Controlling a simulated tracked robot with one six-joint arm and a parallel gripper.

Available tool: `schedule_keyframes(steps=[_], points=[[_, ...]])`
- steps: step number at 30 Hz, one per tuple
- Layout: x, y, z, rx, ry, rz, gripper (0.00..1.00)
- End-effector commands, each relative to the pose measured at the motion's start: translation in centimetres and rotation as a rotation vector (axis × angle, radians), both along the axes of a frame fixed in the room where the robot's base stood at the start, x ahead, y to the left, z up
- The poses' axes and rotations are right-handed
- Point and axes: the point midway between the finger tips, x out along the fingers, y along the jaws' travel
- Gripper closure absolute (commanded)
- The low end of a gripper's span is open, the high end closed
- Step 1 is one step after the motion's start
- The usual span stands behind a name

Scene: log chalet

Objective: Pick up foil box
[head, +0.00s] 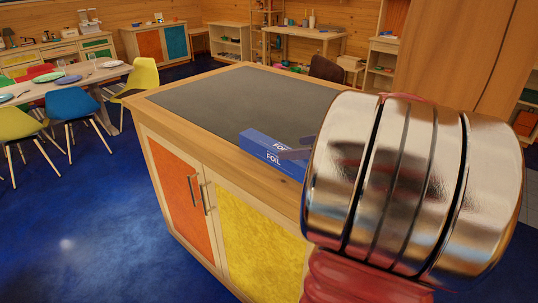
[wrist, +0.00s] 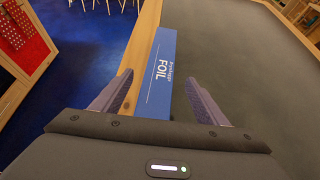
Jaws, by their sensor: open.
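The foil box (head: 262,146) is a long blue carton with white "FOIL" lettering. It lies near the front edge of the counter top, and my arm hides its right end in the head view. In the wrist view the foil box (wrist: 160,78) runs away from me between the two fingers. My gripper (wrist: 158,82) is open, with one finger on each side of the box's near part. Gaps show between the fingers and the box. In the head view a finger of my gripper (head: 294,153) shows by the box.
The counter (head: 235,95) has a dark grey top with a wooden rim, otherwise clear where visible. Its front has orange and yellow doors (head: 258,235). A dining table (head: 85,78) with coloured chairs stands at the left. Blue floor (head: 75,215) lies open before it.

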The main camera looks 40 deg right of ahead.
Motion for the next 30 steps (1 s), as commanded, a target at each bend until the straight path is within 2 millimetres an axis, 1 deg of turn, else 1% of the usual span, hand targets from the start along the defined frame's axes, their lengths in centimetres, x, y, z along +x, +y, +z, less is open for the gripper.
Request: schedule_keyframes(steps=[9,11,18,30], points=[[0.0,-0.1,0.0,0.003,-0.002,-0.004,0.33],[0.2,-0.1,-0.1,0.002,-0.001,-0.002,0.33],[1.9,0.1,-1.0,0.003,-0.001,-0.001,0.33],[2.2,0.1,-1.3,0.002,-0.001,-0.002,0.33]])
